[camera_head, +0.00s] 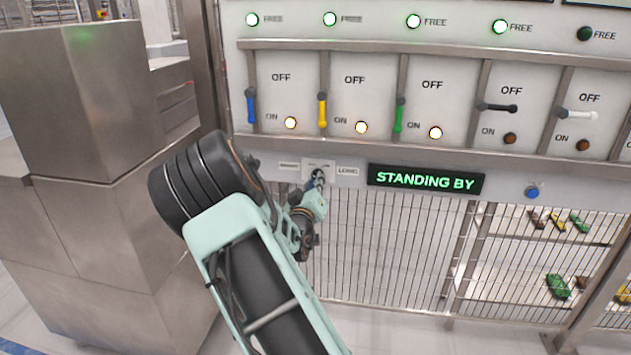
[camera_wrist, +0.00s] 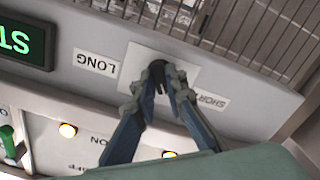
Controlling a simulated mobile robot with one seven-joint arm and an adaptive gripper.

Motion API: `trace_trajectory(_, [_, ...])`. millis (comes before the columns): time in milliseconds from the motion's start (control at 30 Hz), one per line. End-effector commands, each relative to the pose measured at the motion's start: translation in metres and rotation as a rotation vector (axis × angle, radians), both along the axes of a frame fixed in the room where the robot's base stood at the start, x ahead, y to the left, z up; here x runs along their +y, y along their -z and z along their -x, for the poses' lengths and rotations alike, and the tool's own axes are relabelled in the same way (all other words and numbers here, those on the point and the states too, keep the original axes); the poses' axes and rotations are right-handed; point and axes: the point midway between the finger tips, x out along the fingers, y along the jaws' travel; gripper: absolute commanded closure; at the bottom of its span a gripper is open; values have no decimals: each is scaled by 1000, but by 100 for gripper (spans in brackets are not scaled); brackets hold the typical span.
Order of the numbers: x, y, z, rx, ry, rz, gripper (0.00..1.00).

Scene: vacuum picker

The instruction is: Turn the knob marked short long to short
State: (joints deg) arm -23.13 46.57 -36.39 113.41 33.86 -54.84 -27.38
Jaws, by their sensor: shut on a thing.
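The knob (camera_wrist: 160,66) is small and dark, on a pale plate (camera_wrist: 135,56) between a LONG label (camera_wrist: 96,64) and a SHORT label (camera_wrist: 211,99). The wrist view is upside down, so SHORT is on its right. My gripper (camera_wrist: 162,84) is shut on the knob, its two fingers on either side of it. In the head view my gripper (camera_head: 318,178) reaches the plate (camera_head: 318,166), with the SHORT label (camera_head: 288,166) left and the LONG label (camera_head: 347,171) right. The fingers mostly hide the knob, so I cannot tell which way it points.
A green-lit STANDING BY display (camera_head: 425,179) is right of the plate. Above is a row of levers, including blue (camera_head: 251,107), yellow (camera_head: 322,111) and green (camera_head: 399,115). A blue button (camera_head: 532,191) is further right. A steel cabinet (camera_head: 90,110) stands at left.

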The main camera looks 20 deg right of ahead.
Motion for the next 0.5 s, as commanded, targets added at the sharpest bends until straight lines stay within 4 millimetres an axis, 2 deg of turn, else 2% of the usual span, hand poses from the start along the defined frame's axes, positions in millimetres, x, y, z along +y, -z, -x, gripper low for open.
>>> trace_trajectory(467, [0,2,1,11,1,11,100])
trace_trajectory(500, [0,2,1,11,1,11,85])
